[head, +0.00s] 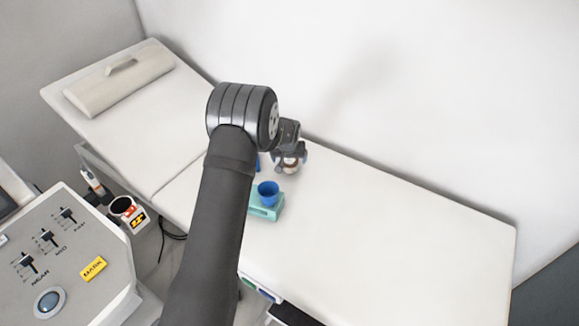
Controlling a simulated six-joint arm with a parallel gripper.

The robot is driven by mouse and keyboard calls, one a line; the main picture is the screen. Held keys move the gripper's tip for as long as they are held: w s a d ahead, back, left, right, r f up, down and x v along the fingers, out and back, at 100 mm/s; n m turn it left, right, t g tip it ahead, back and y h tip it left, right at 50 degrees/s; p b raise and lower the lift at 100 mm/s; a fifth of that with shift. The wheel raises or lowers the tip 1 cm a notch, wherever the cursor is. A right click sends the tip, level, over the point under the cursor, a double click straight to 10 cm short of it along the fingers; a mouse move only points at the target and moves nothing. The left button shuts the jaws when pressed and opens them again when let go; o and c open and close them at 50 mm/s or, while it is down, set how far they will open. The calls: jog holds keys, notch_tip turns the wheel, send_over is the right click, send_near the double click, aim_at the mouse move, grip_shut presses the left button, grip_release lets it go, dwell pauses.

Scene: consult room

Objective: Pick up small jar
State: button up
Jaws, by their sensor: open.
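A small jar (291,164), pale with a brownish top, appears at my gripper's fingers on the white couch top. It is tiny and partly hidden, so I cannot tell whether the fingers touch it. My gripper (290,168) points down over the couch near its back edge, with its open fingers around or just above the jar. My own arm hides part of the couch to the left of the gripper.
A blue cup (268,192) stands on a teal tray or block (272,211) just in front of the gripper. A blue item (258,163) is mostly hidden behind my arm. The white couch (400,245) is clear to the right. A cushion (120,80) lies far left; a control console (60,260) stands front left.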

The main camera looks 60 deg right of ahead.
aim_at(289, 160)
jog(key=shift+x, duration=1.85)
jog(key=shift+d, duration=0.1)
jog(key=shift+c, duration=0.2)
jog(key=shift+r, duration=0.1)
jog(key=c, duration=1.1)
